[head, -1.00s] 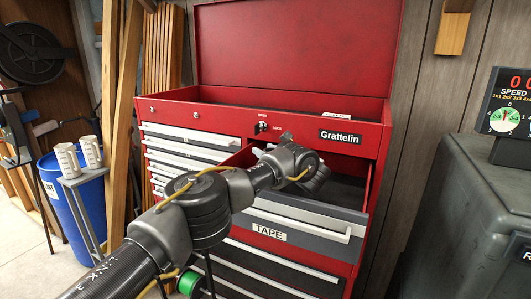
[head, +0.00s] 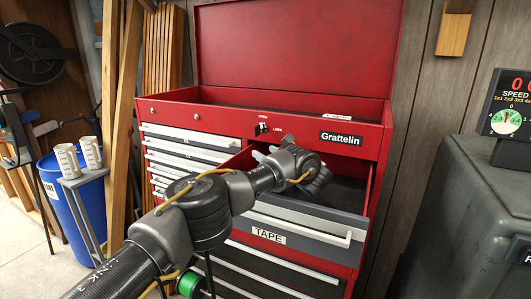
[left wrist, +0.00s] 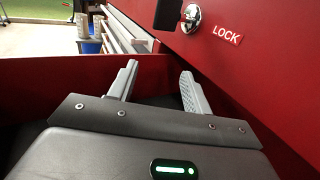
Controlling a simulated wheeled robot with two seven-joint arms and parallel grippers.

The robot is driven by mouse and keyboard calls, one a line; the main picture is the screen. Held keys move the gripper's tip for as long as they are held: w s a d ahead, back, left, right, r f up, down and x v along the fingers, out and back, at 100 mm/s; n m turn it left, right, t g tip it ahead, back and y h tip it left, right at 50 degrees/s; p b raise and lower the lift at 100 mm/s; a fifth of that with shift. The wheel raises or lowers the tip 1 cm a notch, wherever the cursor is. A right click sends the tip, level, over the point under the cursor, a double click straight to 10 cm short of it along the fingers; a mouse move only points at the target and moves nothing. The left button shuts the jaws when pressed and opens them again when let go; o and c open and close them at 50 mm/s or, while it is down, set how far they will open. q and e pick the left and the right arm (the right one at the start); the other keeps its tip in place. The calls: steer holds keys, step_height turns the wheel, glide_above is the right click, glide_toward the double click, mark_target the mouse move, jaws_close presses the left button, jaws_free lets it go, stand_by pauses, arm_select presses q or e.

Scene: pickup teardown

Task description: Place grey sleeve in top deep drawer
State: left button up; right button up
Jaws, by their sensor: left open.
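The top deep drawer (head: 346,190) on the right of the red tool chest is pulled out, and its dark inside shows. My left gripper (left wrist: 158,72) is open, with its two pale grey fingers apart and nothing seen between them. In the head view the gripper is at the left side of the open drawer, partly hidden behind my own wrist. I cannot make out the grey sleeve in either view; my arm and gripper hide part of the drawer. My right gripper is not in view.
The red chest (head: 225,115) has its lid up. A lock (left wrist: 190,18) is on the panel close by the gripper. The drawer wall (left wrist: 60,80) stands ahead of the fingers. Two mugs (head: 91,152) stand on a small stand at left. A dark case (head: 450,210) is at right.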

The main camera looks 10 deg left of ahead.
arm_select(q)
steer(key=p+v, duration=0.3)
steer(key=v, duration=0.4)
steer(key=shift+r, duration=0.1)
